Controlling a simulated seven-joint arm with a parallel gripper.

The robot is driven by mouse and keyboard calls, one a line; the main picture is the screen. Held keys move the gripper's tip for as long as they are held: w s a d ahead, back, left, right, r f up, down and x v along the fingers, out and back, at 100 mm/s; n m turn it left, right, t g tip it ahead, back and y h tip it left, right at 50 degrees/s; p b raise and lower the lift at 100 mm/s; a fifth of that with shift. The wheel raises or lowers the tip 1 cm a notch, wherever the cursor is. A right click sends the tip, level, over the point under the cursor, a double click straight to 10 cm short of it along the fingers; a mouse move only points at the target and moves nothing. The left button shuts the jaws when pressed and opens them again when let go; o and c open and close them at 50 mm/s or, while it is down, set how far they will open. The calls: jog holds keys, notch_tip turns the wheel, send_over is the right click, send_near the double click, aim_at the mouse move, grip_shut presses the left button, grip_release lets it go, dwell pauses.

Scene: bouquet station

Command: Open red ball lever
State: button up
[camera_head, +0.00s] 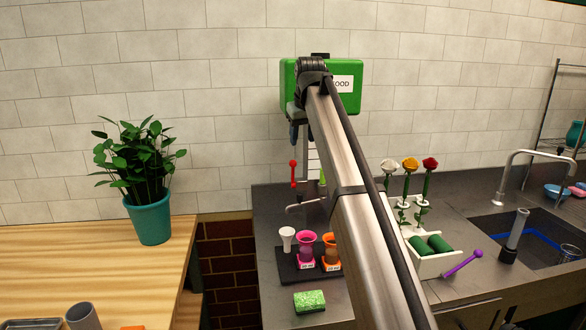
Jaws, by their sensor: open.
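The red lever (293,174) with a ball end hangs upright below the green box (288,80) on the tiled wall. The box has a white label, partly hidden by my arm, on which "OOD" can be read. My arm crosses the picture from the bottom up to the box and hides part of the dispenser below it. My gripper (296,136) points down, just above the red lever in the picture, and is open. It is small and partly hidden, and I see nothing held in it. Whether it touches the lever cannot be told.
A black tray (288,270) holds white, pink and orange cups. A green sponge (309,300) lies in front. Three roses (410,164) and a white holder with green rolls (440,262) stand right, near the sink (540,235). A potted plant (150,220) stands left on wood.

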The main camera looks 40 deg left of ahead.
aim_at(294, 162)
jog(key=shift+g, duration=0.3)
jog(key=x, duration=0.4)
jog(key=a+x, duration=0.1)
jog(key=x, duration=0.8)
jog(key=shift+s+a, duration=0.25)
jog(key=shift+c, duration=0.3)
grip_shut()
